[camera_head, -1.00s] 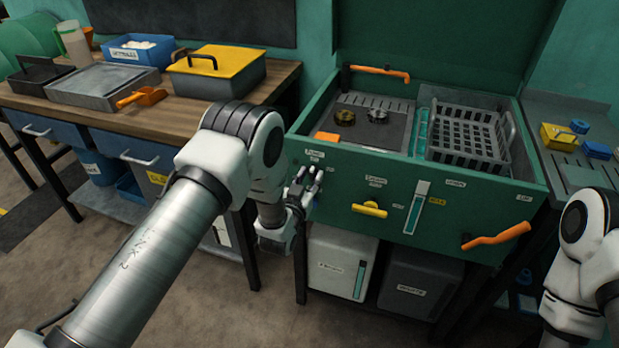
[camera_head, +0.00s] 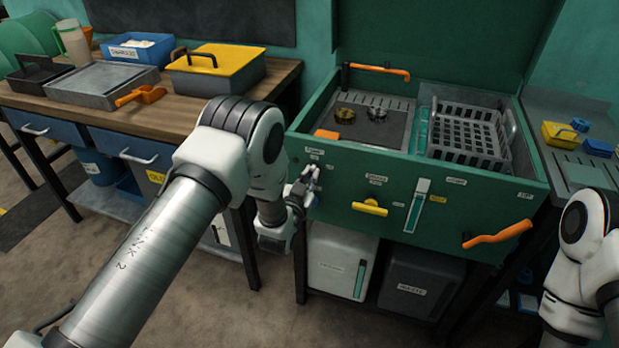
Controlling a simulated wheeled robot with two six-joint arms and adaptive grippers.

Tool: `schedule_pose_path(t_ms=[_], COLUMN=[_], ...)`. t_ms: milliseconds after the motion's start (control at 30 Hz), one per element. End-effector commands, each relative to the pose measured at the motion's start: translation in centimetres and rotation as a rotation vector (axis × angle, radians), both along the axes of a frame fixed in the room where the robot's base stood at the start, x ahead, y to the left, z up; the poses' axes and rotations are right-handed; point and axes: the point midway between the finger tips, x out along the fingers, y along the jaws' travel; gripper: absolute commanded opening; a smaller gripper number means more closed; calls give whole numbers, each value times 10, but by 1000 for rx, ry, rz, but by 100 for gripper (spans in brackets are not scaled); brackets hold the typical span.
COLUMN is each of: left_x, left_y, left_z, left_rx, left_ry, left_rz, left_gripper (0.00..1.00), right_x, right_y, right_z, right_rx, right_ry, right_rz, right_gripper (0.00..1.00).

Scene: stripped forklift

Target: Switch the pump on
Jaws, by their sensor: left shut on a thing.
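The green parts washer (camera_head: 345,220) stands at the right with its lid up. Its front panel carries small labels, a yellow handle (camera_head: 370,208), a level gauge and an orange lever (camera_head: 497,236). My left gripper (camera_head: 308,184) is at the left end of this panel, just below a small label (camera_head: 314,152) whose print I cannot read with certainty. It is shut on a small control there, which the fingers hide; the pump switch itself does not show. My right arm stands at the right edge; its gripper is out of view.
Inside the washer are a grey basket (camera_head: 468,138), two small round parts on a plate and an orange block (camera_head: 326,134). Two containers (camera_head: 342,262) stand below it. A wooden bench (camera_head: 130,108) with trays is at the left.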

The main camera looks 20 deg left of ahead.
Motion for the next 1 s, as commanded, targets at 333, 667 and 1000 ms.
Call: schedule_pose_path(t_ms=[333,667,1000], left_x=[0,0,0], left_y=[-2,-3,-3], left_z=[-3,-3,-4], left_rx=[311,625,897], left_ry=[-10,-23,-32], left_rz=[-1,0,0], left_gripper=[0,0,0], right_x=[0,0,0], right_y=[0,0,0], right_z=[-18,-33,-45], right_rx=[0,0,0], right_ry=[0,0,0], right_rz=[0,0,0], right_gripper=[40,40,40])
